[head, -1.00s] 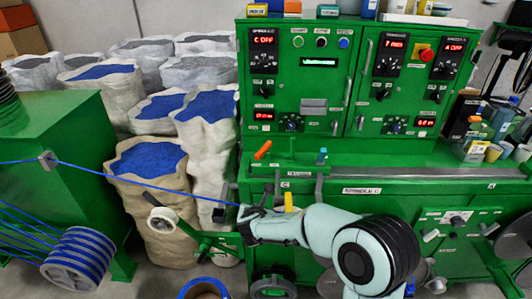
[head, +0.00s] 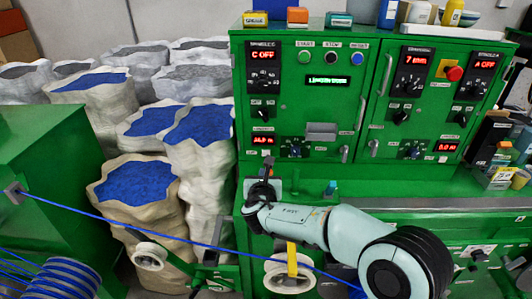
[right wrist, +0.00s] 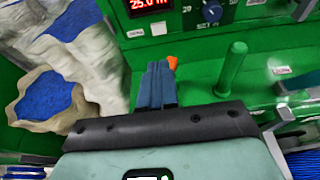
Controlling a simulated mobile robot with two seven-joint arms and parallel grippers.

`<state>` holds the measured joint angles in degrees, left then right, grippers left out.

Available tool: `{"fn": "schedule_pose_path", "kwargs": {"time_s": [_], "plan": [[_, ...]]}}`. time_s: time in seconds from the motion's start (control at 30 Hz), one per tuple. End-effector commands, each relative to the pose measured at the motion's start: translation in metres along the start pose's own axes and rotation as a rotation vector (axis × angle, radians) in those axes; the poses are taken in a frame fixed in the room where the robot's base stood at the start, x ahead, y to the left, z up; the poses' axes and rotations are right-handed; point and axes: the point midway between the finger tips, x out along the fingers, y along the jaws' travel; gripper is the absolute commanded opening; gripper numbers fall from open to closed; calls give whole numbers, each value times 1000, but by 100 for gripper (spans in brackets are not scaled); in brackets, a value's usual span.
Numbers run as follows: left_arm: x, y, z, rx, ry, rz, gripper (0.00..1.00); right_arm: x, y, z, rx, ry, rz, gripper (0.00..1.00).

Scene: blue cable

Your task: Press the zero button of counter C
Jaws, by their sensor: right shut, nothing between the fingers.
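The left lower display (head: 263,140) on the green cabinet is lit red and seems to belong to counter C. It also shows at the top of the right wrist view (right wrist: 152,4), reading about 25.0 m. I cannot make out a zero button; the display's surroundings are small or cut off. My right gripper (head: 262,170) is just below this display in the head view, apart from the panel. In the right wrist view its fingers (right wrist: 156,78) are together and empty, with an orange tip (right wrist: 172,62) just behind them. My left gripper is not in view.
A blue cable (head: 130,229) runs across the front, behind or under my right arm. A green upright post (right wrist: 231,70) stands right of my fingers. Sacks of blue granules (head: 140,183) stand at left. A dark knob (head: 295,150) sits right of the display.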

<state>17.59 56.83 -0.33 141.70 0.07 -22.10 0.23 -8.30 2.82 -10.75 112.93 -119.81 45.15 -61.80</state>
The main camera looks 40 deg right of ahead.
Motion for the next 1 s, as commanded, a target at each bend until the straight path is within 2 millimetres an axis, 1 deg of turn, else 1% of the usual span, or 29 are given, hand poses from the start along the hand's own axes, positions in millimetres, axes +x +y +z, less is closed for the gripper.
{"fn": "schedule_pose_path", "kwargs": {"time_s": [0.27, 0.37, 0.43, 0.57, 0.8, 0.87, 1.0], "plan": [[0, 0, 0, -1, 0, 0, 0, 0, 0, 0, 0, 1, 0, 0], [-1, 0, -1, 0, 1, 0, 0, 5, 0, 0, 0, 1, 0, 0], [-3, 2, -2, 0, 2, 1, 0, 12, 0, 0, 0, 0, -2, 0], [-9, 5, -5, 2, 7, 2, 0, 35, 0, 1, -2, 1, -3, 0], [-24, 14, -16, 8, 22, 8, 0, 87, 0, 3, -2, 0, -3, 0], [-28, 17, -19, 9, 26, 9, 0, 99, 0, 3, 0, 0, -2, 0], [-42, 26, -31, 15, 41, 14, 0, 121, 1, 11, 1, -2, -2, 0]]}}
